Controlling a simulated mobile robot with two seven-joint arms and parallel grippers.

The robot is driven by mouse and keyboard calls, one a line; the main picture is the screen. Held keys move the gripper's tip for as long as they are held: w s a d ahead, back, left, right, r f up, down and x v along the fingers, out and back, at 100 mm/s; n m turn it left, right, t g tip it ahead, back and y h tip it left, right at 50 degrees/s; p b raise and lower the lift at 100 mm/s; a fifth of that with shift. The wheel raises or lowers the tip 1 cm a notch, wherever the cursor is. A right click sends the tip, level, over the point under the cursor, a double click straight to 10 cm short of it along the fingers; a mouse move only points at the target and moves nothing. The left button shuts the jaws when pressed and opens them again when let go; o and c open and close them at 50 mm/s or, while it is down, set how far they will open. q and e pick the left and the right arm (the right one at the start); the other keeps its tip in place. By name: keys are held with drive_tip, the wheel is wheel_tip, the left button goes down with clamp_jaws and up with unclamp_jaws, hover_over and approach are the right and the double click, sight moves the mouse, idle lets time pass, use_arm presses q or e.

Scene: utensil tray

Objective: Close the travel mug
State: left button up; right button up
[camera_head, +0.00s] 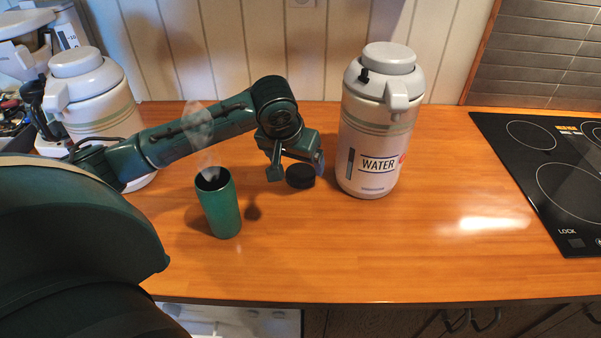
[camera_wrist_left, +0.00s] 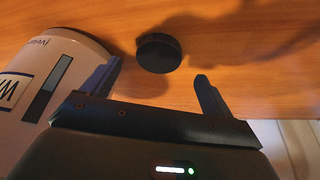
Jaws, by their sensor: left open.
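The travel mug (camera_head: 221,208) is a green cylinder standing upright and open on the wooden counter, with steam rising from it. A black round lid (camera_head: 300,176) lies on the counter to the right of the mug, near the water dispenser. In the left wrist view the lid (camera_wrist_left: 158,53) lies ahead of the fingers, apart from them. My left gripper (camera_head: 295,177) is open and empty above the counter at the lid; its fingers also show in the left wrist view (camera_wrist_left: 157,82). My right gripper is not in view.
A white dispenser labelled WATER (camera_head: 371,150) stands close to the right of my left gripper. Another white dispenser (camera_head: 96,105) stands at the left behind my arm. A black cooktop (camera_head: 545,165) is at the right. The front middle counter is clear.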

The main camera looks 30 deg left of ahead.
sight(300, 173)
use_arm(q)
drive_tip(key=x, duration=0.4)
drive_tip(key=shift+s+d+f, duration=0.1)
drive_tip(key=shift+f, duration=0.1)
drive_tip(key=c, duration=1)
wheel_tip(300, 173, up, 10)
drive_tip(key=shift+r, duration=0.1)
drive_tip(key=shift+c, duration=0.2)
